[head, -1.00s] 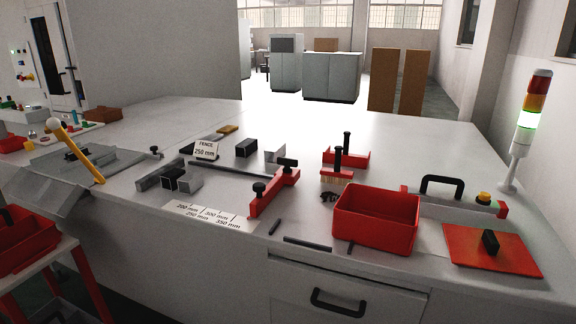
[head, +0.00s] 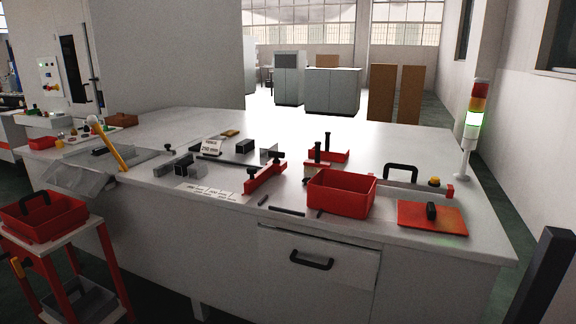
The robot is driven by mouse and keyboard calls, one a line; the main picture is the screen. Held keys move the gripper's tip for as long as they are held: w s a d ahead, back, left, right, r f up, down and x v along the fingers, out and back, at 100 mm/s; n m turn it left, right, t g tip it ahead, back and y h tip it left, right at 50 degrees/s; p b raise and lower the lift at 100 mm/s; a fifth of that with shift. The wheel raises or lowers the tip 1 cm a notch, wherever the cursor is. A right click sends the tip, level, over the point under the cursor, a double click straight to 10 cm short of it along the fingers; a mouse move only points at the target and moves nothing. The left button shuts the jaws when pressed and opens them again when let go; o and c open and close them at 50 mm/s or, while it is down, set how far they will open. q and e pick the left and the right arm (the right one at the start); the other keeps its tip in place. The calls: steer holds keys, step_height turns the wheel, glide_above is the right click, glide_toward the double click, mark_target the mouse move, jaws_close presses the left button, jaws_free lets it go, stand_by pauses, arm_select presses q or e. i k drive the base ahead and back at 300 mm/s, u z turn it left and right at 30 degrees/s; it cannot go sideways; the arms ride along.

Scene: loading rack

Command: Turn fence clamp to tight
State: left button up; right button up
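The red fence (head: 265,180) lies across the workbench near its front middle. A white sign reading FENCE 250 mm (head: 211,146) stands behind a dark rail. A white scale label (head: 207,192) lies at the front edge, left of the fence. Neither of my grippers is in view.
A red bin (head: 341,194) and a red plate with a black handle (head: 432,218) sit right of the fence. A cart with a red tray (head: 45,217) stands at the front left.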

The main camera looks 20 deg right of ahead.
mark_target(276, 155)
steer(key=z, duration=1.8)
steer(key=k, duration=0.1)
steer(key=u, duration=2.8)
steer(key=i, duration=0.9)
steer(key=z, duration=0.35)
